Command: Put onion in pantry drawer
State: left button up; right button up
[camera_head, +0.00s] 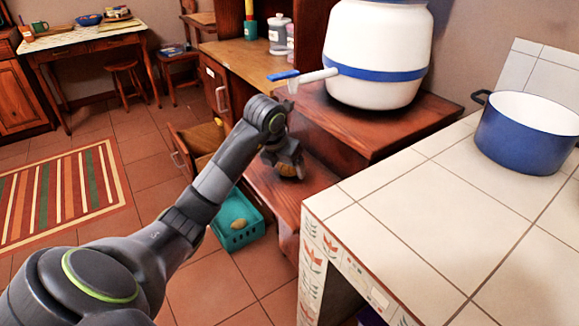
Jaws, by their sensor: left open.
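My left arm reaches in from the lower left, and its gripper (288,168) is over the low reddish wooden surface beside the tiled counter. The gripper is open. A small brownish patch shows at its fingers; I cannot tell whether it is an onion. A wooden drawer (178,150) with a metal handle stands pulled out, left of the gripper and partly hidden by my arm. A yellowish round item (238,225) lies in a teal crate (240,240) on the floor; I cannot tell whether it is an onion. My right gripper is not in view.
A white water container (375,60) with a blue band stands on a wooden stand (400,135). A blue pot (525,140) sits on the tiled counter (420,220), whose front is clear. A striped rug (65,195) and open floor lie at left.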

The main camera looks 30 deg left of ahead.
pick_arm(q)
jog(key=shift+w+a, duration=0.1)
jog(key=shift+w, duration=1)
jog(key=shift+w+x, duration=0.2)
jog(key=shift+x, duration=0.95)
jog(key=shift+w+a+f, duration=0.1)
jog(key=shift+w+f, duration=0.1)
jog(key=shift+f, duration=0.2)
jog(key=c, duration=1.2)
jog(key=shift+r, duration=0.1)
jog(key=shift+c, duration=0.2)
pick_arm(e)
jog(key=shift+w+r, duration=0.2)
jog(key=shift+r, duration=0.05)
pick_arm(q)
jog(key=shift+r, duration=0.1)
